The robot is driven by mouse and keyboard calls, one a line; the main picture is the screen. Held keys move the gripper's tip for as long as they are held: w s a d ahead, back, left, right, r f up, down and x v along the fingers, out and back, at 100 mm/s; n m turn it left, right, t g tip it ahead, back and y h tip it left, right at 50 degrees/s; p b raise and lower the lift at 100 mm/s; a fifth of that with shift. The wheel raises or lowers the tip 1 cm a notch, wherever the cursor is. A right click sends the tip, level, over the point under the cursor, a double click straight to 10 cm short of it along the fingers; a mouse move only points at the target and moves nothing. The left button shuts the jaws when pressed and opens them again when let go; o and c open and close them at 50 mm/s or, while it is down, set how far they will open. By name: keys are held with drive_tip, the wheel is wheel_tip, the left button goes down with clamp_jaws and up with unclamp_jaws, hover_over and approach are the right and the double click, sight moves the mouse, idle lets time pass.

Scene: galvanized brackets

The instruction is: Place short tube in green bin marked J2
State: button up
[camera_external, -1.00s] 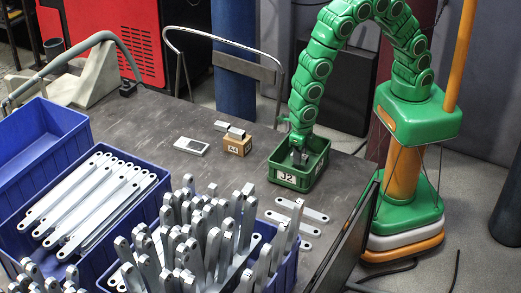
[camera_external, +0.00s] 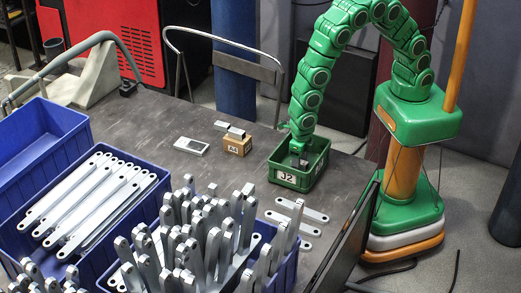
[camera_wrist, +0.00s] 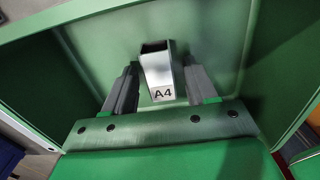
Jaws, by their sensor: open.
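The green bin (camera_external: 286,177) marked J2 stands on the dark table. My gripper (camera_wrist: 162,63) is down inside it with its two dark fingers apart. A short square metal tube (camera_wrist: 158,78) with an A4 label is between the fingers inside the bin, with its hollow end showing. I see slim gaps at its sides; whether a finger still touches it is hard to tell. In the external view my gripper (camera_external: 299,157) is partly hidden by the bin wall, and the tube is hard to make out there.
A small brown box (camera_external: 237,146) marked A4 stands left of the bin with a metal piece (camera_external: 236,133) on top. A grey flat device (camera_external: 191,146) lies farther left. Blue crates (camera_external: 85,215) of metal brackets fill the front. Loose brackets (camera_external: 302,210) lie in front of the bin.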

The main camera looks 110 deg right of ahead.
drive_tip(key=shift+r, duration=0.1)
wheel_tip(320, 180, up, 12)
idle(0.8)
drive_tip(key=shift+r, duration=0.1)
drive_tip(key=s+d+r+m, duration=0.9)
drive_tip(key=s+r+m, duration=0.3)
drive_tip(key=s+r, duration=0.25)
drive_tip(key=s+d+r+m, duration=0.2)
drive_tip(key=s+m, duration=0.3)
drive_tip(key=s, duration=0.2)
drive_tip(key=s+d+r+m+g, duration=0.1)
drive_tip(key=s+d+r+m, duration=0.1)
drive_tip(key=s+m, duration=0.3)
drive_tip(key=s+d+r+m, duration=0.2)
drive_tip(key=s+m, duration=0.3)
drive_tip(key=s, duration=0.4)
drive_tip(key=shift+d+r+g, duration=0.15)
drive_tip(key=shift+r+g, duration=0.25)
drive_tip(key=shift+r, duration=0.4)
